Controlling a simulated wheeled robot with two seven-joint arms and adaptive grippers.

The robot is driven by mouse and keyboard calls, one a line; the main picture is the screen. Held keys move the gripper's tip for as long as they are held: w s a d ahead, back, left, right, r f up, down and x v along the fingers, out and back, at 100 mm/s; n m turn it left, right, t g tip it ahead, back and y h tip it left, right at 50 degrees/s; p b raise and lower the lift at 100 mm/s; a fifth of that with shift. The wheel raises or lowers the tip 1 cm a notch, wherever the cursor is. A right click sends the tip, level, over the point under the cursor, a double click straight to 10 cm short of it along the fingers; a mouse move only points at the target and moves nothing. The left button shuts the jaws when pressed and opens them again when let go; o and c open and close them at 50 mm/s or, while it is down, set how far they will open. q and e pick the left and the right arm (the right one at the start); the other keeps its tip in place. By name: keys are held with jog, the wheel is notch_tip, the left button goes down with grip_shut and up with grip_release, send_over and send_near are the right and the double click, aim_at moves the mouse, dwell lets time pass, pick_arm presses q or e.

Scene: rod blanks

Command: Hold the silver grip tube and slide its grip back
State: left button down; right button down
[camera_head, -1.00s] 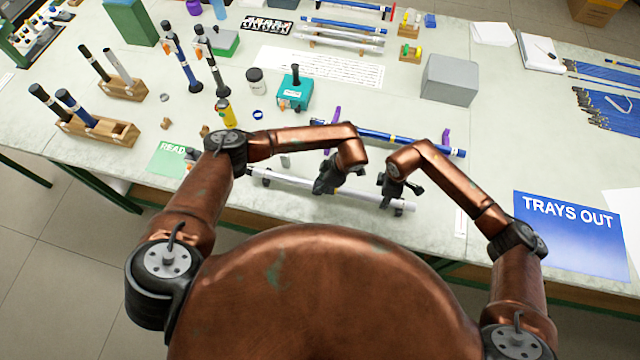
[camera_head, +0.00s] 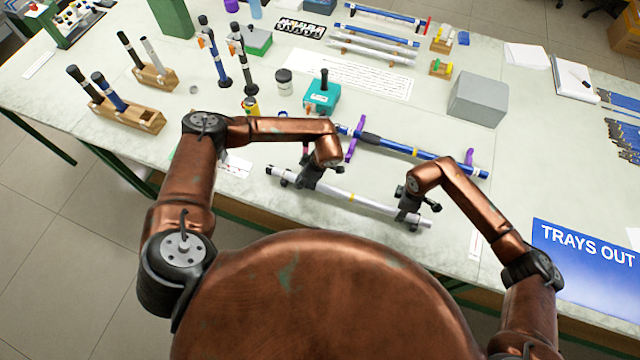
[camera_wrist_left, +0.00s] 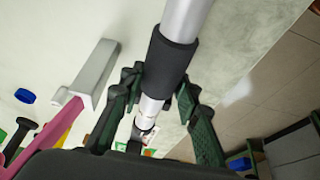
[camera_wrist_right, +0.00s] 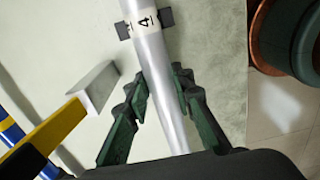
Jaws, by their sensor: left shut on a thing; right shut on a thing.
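The silver grip tube (camera_head: 375,205) lies along the front of the bench, with a yellow band (camera_head: 352,198) near its middle. My left gripper (camera_head: 308,175) is closed around the tube's left part. In the left wrist view its fingers (camera_wrist_left: 160,85) press on the black grip (camera_wrist_left: 172,60), with bare silver tube beyond and a white marked band below. My right gripper (camera_head: 408,205) is shut on the bare silver tube near its right end. In the right wrist view its fingers (camera_wrist_right: 162,85) clasp the tube (camera_wrist_right: 155,62) below a label reading 4.
A blue tube (camera_head: 410,151) with a dark grip rests on purple supports (camera_head: 355,140) just behind. A teal box (camera_head: 322,97) and a yellow can (camera_head: 250,106) stand farther back. A dark bracket (camera_wrist_right: 125,30) shows at the silver tube.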

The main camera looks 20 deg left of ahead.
pick_arm(q)
jog(key=shift+a, duration=0.55)
pick_arm(e)
jog(key=shift+d, duration=0.1)
pick_arm(q)
jog(key=c, duration=1.4)
grip_release()
jog(key=shift+d, duration=0.1)
jog(key=v, duration=1.2)
pick_arm(e)
jog(key=c, duration=1.6)
grip_release()
